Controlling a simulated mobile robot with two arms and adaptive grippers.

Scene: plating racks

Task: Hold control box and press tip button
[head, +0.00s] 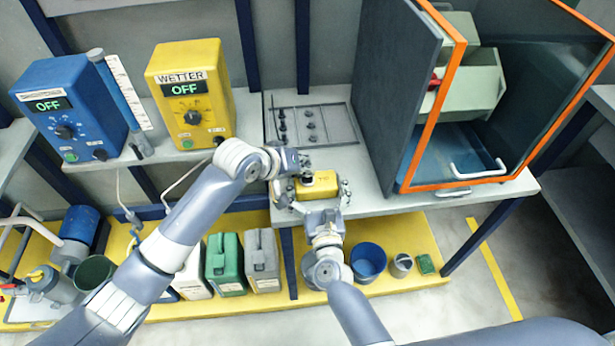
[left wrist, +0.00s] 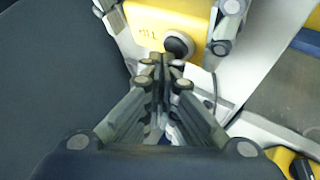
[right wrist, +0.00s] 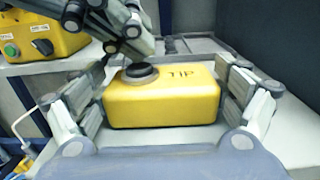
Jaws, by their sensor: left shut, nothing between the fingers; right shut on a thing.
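The yellow control box (head: 318,187) is at the front edge of the bench, left of the cabinet. It is marked TIP and has a dark round button (right wrist: 139,72) on top. My right gripper (head: 314,194) is shut on the box, with a finger at each side, as the right wrist view (right wrist: 165,105) shows. My left gripper (head: 304,170) is shut and empty. Its fingertips are right by the button, which also shows in the left wrist view (left wrist: 179,44). I cannot tell whether they touch it. In the head view the left fingers partly hide the button.
A blue box (head: 75,112) and a yellow WETTER box (head: 190,95), both reading OFF, stand at the left. A tray of small dark parts (head: 312,128) lies behind the control box. An orange-framed cabinet (head: 440,100) stands close at the right. Canisters and a blue bucket (head: 368,262) are below.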

